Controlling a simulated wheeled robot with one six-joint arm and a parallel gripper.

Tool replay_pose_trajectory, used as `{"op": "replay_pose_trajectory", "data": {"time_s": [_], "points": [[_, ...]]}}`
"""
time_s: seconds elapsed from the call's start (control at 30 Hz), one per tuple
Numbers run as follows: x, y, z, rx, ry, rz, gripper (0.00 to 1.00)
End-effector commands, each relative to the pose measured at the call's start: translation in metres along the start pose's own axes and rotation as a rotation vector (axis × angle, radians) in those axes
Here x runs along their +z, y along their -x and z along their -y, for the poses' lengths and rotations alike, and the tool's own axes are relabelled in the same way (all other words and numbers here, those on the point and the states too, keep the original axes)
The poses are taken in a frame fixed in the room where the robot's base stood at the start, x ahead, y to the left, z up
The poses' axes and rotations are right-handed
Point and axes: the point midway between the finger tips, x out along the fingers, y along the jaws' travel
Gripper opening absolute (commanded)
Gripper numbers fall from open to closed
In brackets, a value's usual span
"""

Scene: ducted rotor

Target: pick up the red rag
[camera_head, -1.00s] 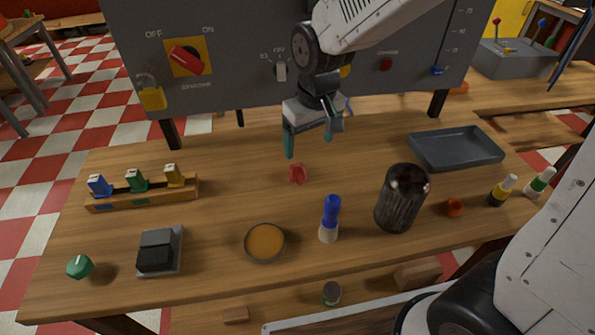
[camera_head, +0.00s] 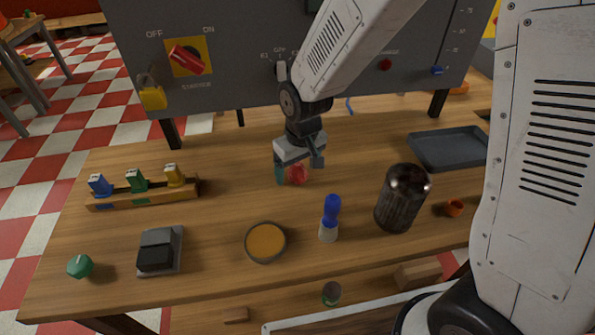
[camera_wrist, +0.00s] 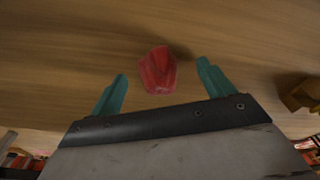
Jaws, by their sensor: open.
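The red rag (camera_head: 298,174) is a small crumpled red piece on the wooden table, near the middle. In the wrist view the rag (camera_wrist: 158,71) lies just ahead of the space between the fingertips. My gripper (camera_head: 297,172) is low over the table at the rag, with its teal fingers spread. In the wrist view my gripper (camera_wrist: 162,84) is open, one finger on each side of the rag's near end. No finger visibly touches the rag. Part of the rag is hidden by my gripper in the head view.
A blue-topped bottle (camera_head: 330,218), a dark jar (camera_head: 402,198) and an orange-filled bowl (camera_head: 265,242) stand nearer the front. A wooden rack (camera_head: 143,194) with coloured pieces is at left, a dark tray (camera_head: 447,151) at right. A grey panel (camera_head: 240,70) stands behind.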

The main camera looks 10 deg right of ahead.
Motion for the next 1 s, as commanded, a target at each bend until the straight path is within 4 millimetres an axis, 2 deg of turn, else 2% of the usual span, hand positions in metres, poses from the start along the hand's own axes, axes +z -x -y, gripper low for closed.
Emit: {"op": "replay_pose_trajectory", "data": {"time_s": [0.07, 0.23, 0.27, 0.67, 0.77, 1.0], "points": [[0.000, 0.000, 0.000, 0.000, 0.000, 0.000, 0.81], [0.000, 0.000, 0.000, 0.000, 0.000, 0.000, 0.37], [0.000, 0.000, 0.000, 0.000, 0.000, 0.000, 0.33], [-0.001, 0.006, 0.000, 0.000, 0.000, -0.001, 0.32], [-0.003, 0.020, 0.000, 0.000, 0.000, -0.004, 0.32], [-0.009, 0.069, 0.000, 0.000, 0.000, -0.005, 0.32]]}}
